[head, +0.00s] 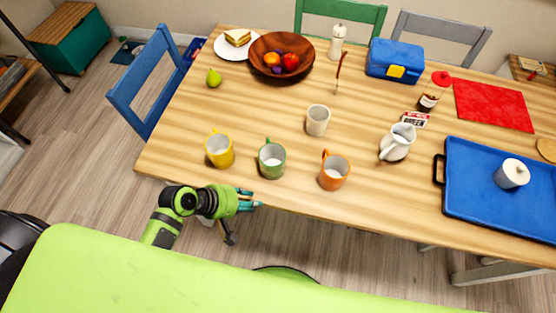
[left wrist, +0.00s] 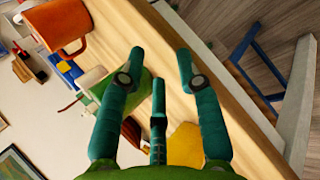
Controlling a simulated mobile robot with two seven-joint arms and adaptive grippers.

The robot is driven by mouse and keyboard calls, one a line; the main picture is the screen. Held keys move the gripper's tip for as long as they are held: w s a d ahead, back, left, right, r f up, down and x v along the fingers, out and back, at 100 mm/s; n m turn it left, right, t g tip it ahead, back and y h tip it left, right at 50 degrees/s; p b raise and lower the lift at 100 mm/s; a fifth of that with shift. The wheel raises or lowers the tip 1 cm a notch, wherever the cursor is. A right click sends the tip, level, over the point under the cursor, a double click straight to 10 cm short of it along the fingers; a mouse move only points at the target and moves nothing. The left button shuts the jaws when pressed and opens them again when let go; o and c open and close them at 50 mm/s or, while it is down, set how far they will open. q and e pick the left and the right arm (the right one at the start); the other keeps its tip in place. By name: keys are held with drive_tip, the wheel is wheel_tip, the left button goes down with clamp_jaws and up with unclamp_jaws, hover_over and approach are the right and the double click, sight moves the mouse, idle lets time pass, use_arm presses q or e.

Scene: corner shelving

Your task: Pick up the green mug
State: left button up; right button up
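The green mug (head: 272,160) stands upright on the wooden table near its front edge, between a yellow mug (head: 220,150) and an orange mug (head: 334,170). My left gripper (head: 250,201) is just off the table's front edge, in front of and slightly left of the green mug, and apart from it. Its fingers are spread and empty. In the left wrist view the green mug (left wrist: 138,92) shows partly behind one finger of the open gripper (left wrist: 158,60). My right gripper is not in view.
A cream cup (head: 318,120) stands behind the mugs, and a white pitcher (head: 396,143) is to the right. A blue chair (head: 150,85) stands at the left end.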

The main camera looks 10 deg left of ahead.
sight(264, 146)
use_arm(q)
drive_tip(key=w+r+n, duration=0.1)
drive_tip(key=n, duration=0.1)
drive_tip(key=w+r+n+t+h, duration=0.1)
drive_tip(key=w+n, duration=0.1)
drive_tip(key=w+n+t+h, duration=0.1)
drive_tip(key=n, duration=0.2)
drive_tip(key=shift+w+a+r, duration=0.35)
drive_tip(key=shift+w+r, duration=0.05)
drive_tip(key=w+a+r+n+t+h, duration=0.1)
drive_tip(key=w+a+r+n+t, duration=0.3)
drive_tip(key=n, duration=0.5)
drive_tip(key=shift+g, duration=0.4)
drive_tip(key=b+x, duration=0.1)
drive_tip(key=x, duration=0.1)
drive_tip(key=b+x, duration=0.1)
drive_tip(key=x, duration=0.2)
drive_tip(key=b+x, duration=0.1)
drive_tip(key=x, duration=0.1)
drive_tip(key=shift+w+f, duration=0.15)
drive_tip(key=shift+w, duration=0.4)
drive_tip(key=shift+w+d, duration=0.3)
drive_tip(key=shift+w, duration=0.05)
clamp_jaws()
